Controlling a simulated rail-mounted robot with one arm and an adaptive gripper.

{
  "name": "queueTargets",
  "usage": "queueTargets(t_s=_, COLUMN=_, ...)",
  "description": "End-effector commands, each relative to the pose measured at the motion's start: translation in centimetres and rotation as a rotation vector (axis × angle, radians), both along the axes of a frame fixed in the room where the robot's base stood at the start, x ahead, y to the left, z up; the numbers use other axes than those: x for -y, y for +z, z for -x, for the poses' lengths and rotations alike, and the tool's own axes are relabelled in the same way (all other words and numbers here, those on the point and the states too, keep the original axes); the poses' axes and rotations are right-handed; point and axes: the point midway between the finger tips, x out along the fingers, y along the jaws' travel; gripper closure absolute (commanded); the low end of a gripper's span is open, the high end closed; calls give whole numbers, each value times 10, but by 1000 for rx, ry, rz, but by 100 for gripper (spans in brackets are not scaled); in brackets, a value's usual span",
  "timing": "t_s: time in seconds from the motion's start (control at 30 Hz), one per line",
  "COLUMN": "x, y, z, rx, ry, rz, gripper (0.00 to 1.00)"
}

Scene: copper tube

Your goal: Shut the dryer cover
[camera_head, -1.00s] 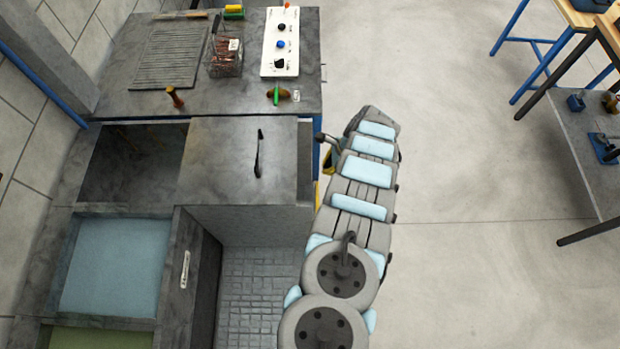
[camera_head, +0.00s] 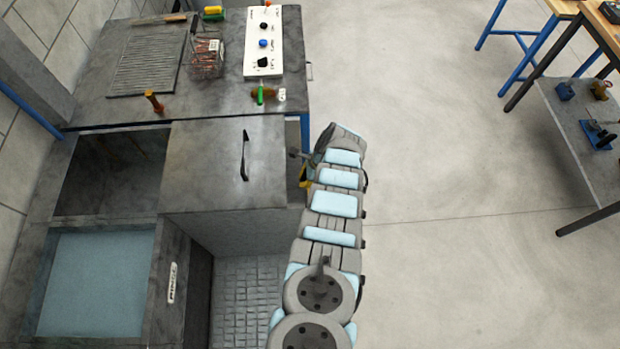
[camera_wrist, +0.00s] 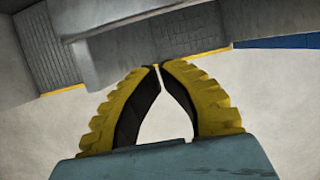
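The dryer cover appears to be the flat grey panel (camera_head: 205,160) with a black bar handle (camera_head: 245,156) in the head view. It lies level beside a dark open compartment (camera_head: 100,185) on its left. My gripper is mostly hidden behind my arm in the head view, where a bit of yellow finger (camera_head: 305,176) shows right of the panel's edge. In the wrist view my gripper (camera_wrist: 158,65) has its yellow fingertips together, with nothing between them. A grey block-like surface (camera_wrist: 150,45) is ahead of the tips; I cannot tell whether it is the cover.
Behind the panel, a worktop (camera_head: 120,112) holds a white control panel (camera_head: 263,42), a wire basket (camera_head: 206,58) and small tools. A blue basin (camera_head: 95,285) is at front left. Open floor (camera_head: 430,150) lies to the right, with a grey table (camera_head: 590,150) beyond.

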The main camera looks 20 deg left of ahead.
Motion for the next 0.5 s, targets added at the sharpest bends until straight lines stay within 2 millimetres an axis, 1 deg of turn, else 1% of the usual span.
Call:
queueTargets(t_s=0.03, x=-8, y=5, z=3, rx=0, ry=3, rz=-1, gripper=100)
queueTargets(t_s=0.2, x=-24, y=4, z=9, rx=-1, ry=4, rz=-2, gripper=100)
queueTargets(t_s=0.33, x=-30, y=4, z=10, rx=0, ry=3, rz=-2, gripper=100)
queueTargets(t_s=0.5, x=-31, y=4, z=11, rx=1, ry=1, rz=-1, gripper=100)
